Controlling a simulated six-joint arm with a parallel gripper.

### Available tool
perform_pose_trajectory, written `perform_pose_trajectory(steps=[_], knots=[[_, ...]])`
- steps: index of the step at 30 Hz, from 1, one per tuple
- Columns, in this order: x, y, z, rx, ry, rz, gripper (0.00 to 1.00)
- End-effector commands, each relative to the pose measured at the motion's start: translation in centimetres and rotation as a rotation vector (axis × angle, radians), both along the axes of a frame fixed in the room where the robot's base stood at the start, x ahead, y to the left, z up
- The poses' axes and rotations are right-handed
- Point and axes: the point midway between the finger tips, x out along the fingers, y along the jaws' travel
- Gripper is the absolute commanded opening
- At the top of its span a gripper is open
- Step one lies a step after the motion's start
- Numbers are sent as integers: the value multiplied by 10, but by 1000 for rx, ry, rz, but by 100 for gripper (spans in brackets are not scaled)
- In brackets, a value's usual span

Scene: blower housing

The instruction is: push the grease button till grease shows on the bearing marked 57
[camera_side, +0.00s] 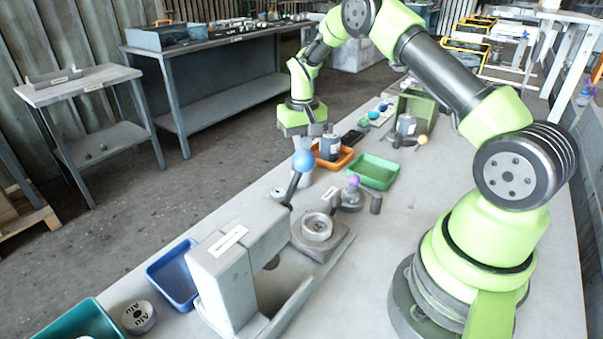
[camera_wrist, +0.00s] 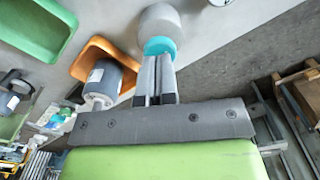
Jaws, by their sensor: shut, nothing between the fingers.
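My gripper (camera_wrist: 157,62) is shut and empty, its fingers pointing down in the side view (camera_side: 309,142). In the wrist view the fingertips are at a teal button (camera_wrist: 160,46) on a pale grey cylinder (camera_wrist: 160,22); I cannot tell whether they touch it. A ring-shaped bearing (camera_side: 317,227) sits on the grey press base. Another bearing (camera_side: 139,317) lies at the lower left. I cannot read 57 on either, and no grease is discernible.
The grey press frame (camera_side: 227,275) stands in front with the blue-knobbed lever. A labelled grey motor (camera_side: 330,145) stands in an orange tray (camera_side: 346,157), beside a green tray (camera_side: 373,171). A purple-knobbed part (camera_side: 354,182) stands right of the lever. A blue tray (camera_side: 172,275) lies left.

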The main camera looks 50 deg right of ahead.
Motion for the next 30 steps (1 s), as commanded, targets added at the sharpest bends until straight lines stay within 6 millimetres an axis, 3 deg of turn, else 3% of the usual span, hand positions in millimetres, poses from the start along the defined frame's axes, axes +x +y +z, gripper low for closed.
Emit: perform_pose_trajectory(steps=[18, 30], knots=[[0, 0, -24, 0, 1, 0, 0], [0, 0, -14, 0, -1, 0, 0]])
